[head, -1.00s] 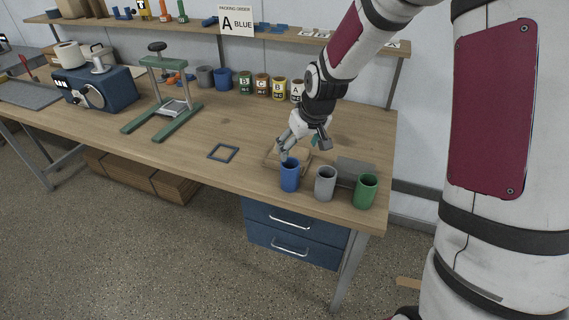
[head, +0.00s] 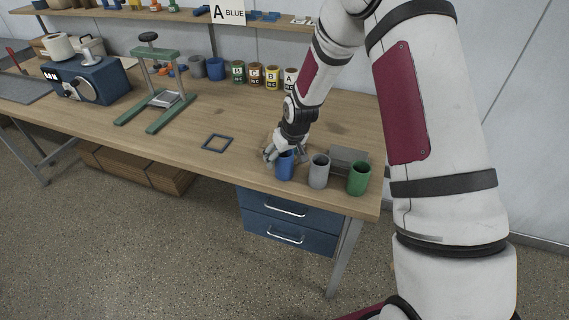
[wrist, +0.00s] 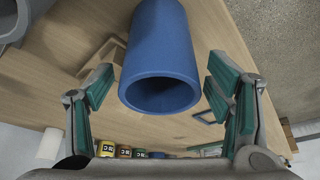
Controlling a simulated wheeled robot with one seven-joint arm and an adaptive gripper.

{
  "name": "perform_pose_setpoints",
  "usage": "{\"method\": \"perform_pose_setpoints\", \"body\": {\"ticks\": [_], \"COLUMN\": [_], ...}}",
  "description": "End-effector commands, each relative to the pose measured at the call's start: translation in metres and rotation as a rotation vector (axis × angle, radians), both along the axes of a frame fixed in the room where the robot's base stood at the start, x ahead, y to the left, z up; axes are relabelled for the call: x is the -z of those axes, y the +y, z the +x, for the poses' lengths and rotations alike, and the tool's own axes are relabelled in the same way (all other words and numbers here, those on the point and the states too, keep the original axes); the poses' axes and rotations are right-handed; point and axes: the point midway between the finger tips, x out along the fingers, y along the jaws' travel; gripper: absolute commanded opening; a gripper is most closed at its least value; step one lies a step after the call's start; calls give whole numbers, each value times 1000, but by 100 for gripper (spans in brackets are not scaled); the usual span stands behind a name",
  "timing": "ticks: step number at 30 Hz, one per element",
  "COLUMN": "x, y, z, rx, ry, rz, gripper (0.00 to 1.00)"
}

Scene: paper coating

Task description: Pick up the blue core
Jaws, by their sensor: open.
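The blue core (head: 285,168) is a hollow blue cylinder standing upright near the front edge of the bench, left of a grey core (head: 319,171) and a green core (head: 358,179). My gripper (head: 271,156) is at the blue core's upper part in the head view, partly in front of it. In the wrist view the blue core (wrist: 160,55) lies between my gripper's two green-padded fingers (wrist: 158,95), its open end facing the camera. The fingers are spread, with a visible gap on each side of the core. The grey core (wrist: 15,18) shows at the upper left there.
A grey block (head: 348,155) stands behind the grey and green cores. A dark square frame (head: 217,142) lies on the bench to the left. A green press (head: 155,85), several labelled cans and a blue machine (head: 88,82) stand farther back and left.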

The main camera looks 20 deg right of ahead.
Motion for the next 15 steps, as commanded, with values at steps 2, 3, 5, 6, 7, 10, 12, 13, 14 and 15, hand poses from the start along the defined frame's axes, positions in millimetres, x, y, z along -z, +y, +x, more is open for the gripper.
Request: {"method": "perform_pose_setpoints", "body": {"ticks": [2, 3, 5, 6, 7, 10, 12, 13, 14, 15], "x": [10, 13, 17, 18, 18, 19, 19, 19, 19, 19], "y": [1, 1, 2, 1, 2, 1, 1, 1, 1, 1], "z": [4, 5, 7, 8, 8, 8, 8, 8, 8, 8], "rx": [0, 0, 0, 0, 0, 0, 0, 0, 0, 0], "ry": [1, 2, 1, 0, 0, -1, 0, 0, 0, 0], "rz": [1, 1, 0, 0, 0, 0, 0, 0, 0, 0], "gripper": [73, 73, 73, 73, 73, 73, 73, 73, 69, 60]}}
